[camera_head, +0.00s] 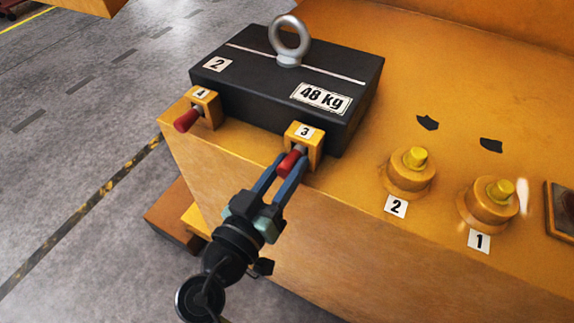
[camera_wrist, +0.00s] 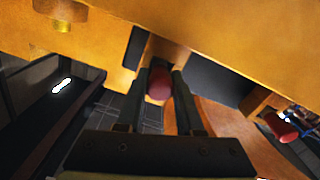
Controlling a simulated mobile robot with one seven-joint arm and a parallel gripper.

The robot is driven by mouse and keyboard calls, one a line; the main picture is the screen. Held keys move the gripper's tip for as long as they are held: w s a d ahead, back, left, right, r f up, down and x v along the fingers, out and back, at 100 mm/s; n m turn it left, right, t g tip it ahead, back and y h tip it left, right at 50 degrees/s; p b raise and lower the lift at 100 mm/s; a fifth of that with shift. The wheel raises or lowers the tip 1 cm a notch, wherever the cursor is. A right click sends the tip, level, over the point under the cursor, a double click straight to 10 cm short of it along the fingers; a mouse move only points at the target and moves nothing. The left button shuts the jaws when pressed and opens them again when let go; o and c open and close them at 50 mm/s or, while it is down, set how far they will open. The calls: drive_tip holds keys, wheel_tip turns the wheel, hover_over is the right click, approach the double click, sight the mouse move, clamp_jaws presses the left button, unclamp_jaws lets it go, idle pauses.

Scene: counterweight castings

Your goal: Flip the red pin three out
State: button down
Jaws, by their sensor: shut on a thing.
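The red pin three (camera_head: 291,162) sticks out of the yellow block labelled 3 (camera_head: 305,141), at the front of the black casting. My gripper (camera_head: 286,170) is shut on this red pin, with one finger on each side of it. In the wrist view the red pin (camera_wrist: 159,84) sits between the two fingers (camera_wrist: 160,95). A second red pin (camera_head: 187,119) sticks out of the yellow block labelled 4 (camera_head: 203,103) to the left. It also shows at the right of the wrist view (camera_wrist: 281,127).
The black casting (camera_head: 350,95), marked 2 and 48 kg with a steel eye ring (camera_head: 289,61), sits on the yellow body (camera_head: 400,270). Yellow knobs labelled 2 (camera_head: 409,172) and 1 (camera_head: 488,204) stand to the right. Open grey floor (camera_head: 70,150) lies at left.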

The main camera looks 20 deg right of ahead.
sight(283, 175)
drive_tip(key=shift+a, duration=0.15)
drive_tip(key=b+v, duration=0.1)
drive_tip(key=v, duration=0.3)
drive_tip(key=shift+s+a, duration=0.2)
drive_tip(key=shift+s, duration=0.1)
drive_tip(key=shift+f, duration=0.1)
drive_tip(key=c, duration=0.9)
unclamp_jaws()
drive_tip(key=o, duration=0.4)
drive_tip(key=shift+s+a, duration=0.1)
drive_tip(key=shift+c, duration=0.2)
